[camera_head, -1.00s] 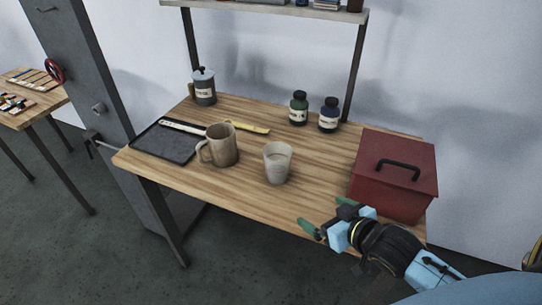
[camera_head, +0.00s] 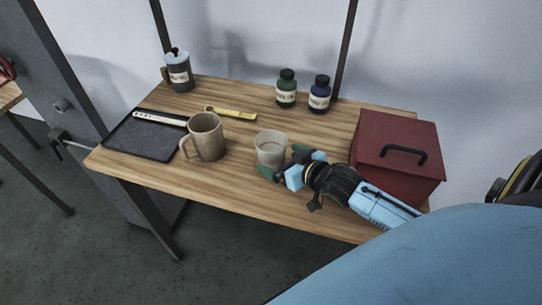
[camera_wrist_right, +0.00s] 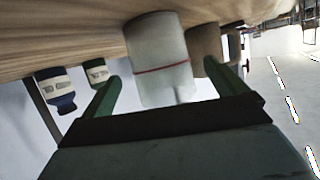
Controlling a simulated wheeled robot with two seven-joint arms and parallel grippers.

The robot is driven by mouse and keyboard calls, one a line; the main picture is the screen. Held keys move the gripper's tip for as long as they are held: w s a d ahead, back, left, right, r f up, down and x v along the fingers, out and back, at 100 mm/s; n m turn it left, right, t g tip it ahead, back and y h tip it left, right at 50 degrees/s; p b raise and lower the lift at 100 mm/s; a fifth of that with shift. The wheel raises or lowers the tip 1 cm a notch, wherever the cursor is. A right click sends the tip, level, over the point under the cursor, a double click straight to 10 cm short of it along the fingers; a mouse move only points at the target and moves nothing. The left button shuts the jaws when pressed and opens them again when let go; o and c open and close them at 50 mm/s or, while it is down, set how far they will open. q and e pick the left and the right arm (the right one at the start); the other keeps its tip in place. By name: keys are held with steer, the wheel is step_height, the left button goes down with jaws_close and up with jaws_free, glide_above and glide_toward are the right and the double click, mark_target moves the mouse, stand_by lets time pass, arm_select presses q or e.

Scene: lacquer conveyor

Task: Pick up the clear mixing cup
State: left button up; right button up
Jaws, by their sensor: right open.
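The clear mixing cup (camera_head: 269,146) stands upright on the wooden table, right of the brown mug. It is translucent, with a red line around it that shows in the right wrist view (camera_wrist_right: 160,55). My right gripper (camera_head: 283,164) is open at the cup's near right side. In the right wrist view its green fingers (camera_wrist_right: 162,72) appear on either side of the cup. I cannot tell how far the cup reaches between the fingertips. My left gripper is not in view.
The brown mug (camera_head: 208,135) stands close on the left. A red toolbox (camera_head: 395,160) is right, beside my right arm. A green bottle (camera_head: 286,90) and blue bottle (camera_head: 320,95) stand behind. A black tray (camera_head: 140,143), yellow tool (camera_head: 232,113) and grey lidded can (camera_head: 179,73) are left.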

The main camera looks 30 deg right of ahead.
steer(key=x, duration=0.4)
steer(key=shift+w+a+f, duration=0.1)
steer(key=shift+w+f, duration=0.2)
steer(key=shift+w, duration=0.15)
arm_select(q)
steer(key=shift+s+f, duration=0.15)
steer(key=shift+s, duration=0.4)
arm_select(e)
steer(key=c, duration=0.9)
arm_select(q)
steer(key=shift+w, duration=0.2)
arm_select(e)
steer(key=shift+c, duration=1)
